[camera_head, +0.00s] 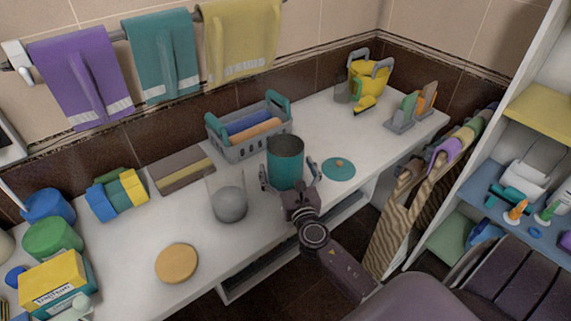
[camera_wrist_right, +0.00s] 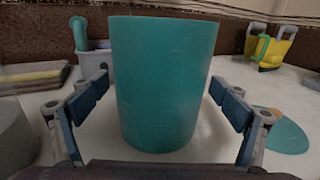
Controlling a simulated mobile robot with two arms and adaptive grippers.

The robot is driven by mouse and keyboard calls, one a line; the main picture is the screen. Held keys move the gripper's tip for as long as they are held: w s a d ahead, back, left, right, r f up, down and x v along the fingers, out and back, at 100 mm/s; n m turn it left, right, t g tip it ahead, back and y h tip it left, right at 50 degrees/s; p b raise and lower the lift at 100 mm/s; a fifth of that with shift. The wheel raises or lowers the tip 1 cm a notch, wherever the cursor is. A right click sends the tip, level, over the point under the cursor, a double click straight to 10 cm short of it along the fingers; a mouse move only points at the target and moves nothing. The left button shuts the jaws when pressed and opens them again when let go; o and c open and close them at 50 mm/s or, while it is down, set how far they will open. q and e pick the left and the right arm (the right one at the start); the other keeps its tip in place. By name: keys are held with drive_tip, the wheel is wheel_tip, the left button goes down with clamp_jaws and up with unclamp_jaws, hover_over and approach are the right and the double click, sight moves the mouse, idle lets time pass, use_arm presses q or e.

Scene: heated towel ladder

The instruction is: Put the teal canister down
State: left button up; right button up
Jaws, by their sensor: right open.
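The teal canister (camera_head: 285,168) stands upright and open-topped on the white counter, near its front edge. It also fills the middle of the right wrist view (camera_wrist_right: 162,85). My right gripper (camera_head: 287,180) reaches in from the front with its fingers on either side of the canister. In the wrist view the fingers (camera_wrist_right: 165,105) are spread, with a gap on each side of the canister. A flat teal lid with a small tan knob (camera_head: 338,169) lies on the counter right of the canister. My left gripper is not in view.
A clear canister with grey contents (camera_head: 229,200) stands close left of the teal one. A grey basket (camera_head: 250,143) with teal handles is behind it. A round tan lid (camera_head: 177,263) lies front left. Counter (camera_head: 310,115) is clear right of the basket.

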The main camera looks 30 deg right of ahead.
sight(290, 176)
drive_tip(key=v, duration=0.6)
drive_tip(key=shift+s+a, duration=0.15)
drive_tip(key=shift+s, duration=0.25)
